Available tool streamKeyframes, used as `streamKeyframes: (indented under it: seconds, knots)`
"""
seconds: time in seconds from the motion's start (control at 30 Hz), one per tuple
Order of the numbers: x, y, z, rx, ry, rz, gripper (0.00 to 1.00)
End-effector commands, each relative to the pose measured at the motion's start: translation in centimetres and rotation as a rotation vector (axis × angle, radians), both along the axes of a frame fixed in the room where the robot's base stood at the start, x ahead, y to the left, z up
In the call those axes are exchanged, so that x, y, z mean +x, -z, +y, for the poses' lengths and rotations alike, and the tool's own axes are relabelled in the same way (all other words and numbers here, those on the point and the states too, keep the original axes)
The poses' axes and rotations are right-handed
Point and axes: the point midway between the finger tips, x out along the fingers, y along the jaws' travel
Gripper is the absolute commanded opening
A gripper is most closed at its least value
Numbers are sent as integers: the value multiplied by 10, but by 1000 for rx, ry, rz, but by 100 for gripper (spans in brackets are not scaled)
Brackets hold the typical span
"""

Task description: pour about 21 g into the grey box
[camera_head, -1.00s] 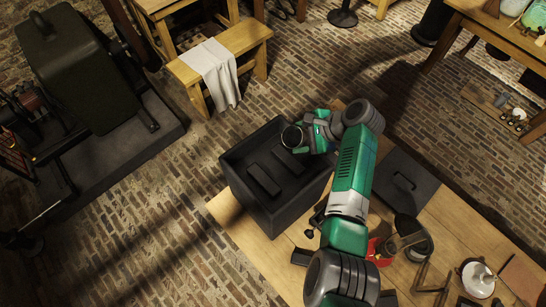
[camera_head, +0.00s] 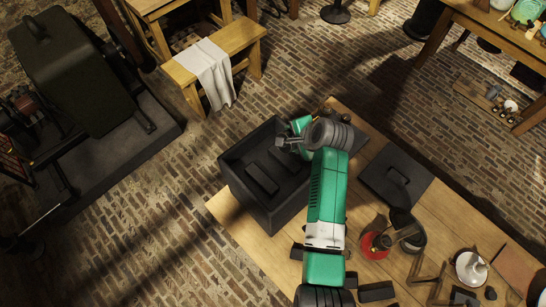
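The dark grey box (camera_head: 246,202) stands open on the wooden table's left end. Two dark flat bars (camera_head: 262,178) show inside it. My gripper (camera_head: 284,143) is over the box's far right part, above its rim. The arm's wrist covers most of the gripper, and the finger opening is not clear. The round-rimmed vessel seen at the gripper earlier cannot be made out now. Any contents of a vessel are hidden.
A dark lid-like plate with a handle (camera_head: 398,181) lies right of my arm. A red dish (camera_head: 376,246), a dark-rimmed jar (camera_head: 413,240), a wooden stand (camera_head: 428,278) and a white round piece (camera_head: 471,268) are further right on the table (camera_head: 460,225).

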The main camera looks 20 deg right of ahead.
Motion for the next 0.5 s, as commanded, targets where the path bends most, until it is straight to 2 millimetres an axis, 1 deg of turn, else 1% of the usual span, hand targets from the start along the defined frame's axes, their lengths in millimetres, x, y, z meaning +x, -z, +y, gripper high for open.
streamKeyframes:
  seconds: [0.03,0.17,0.3,0.5]
  knots:
    - [0,-6,1,-22,-2,-7,27]
    - [0,-7,2,-83,-2,-23,27]
    - [-1,-1,5,-149,-1,-42,27]
    - [-2,0,6,-191,2,-56,27]
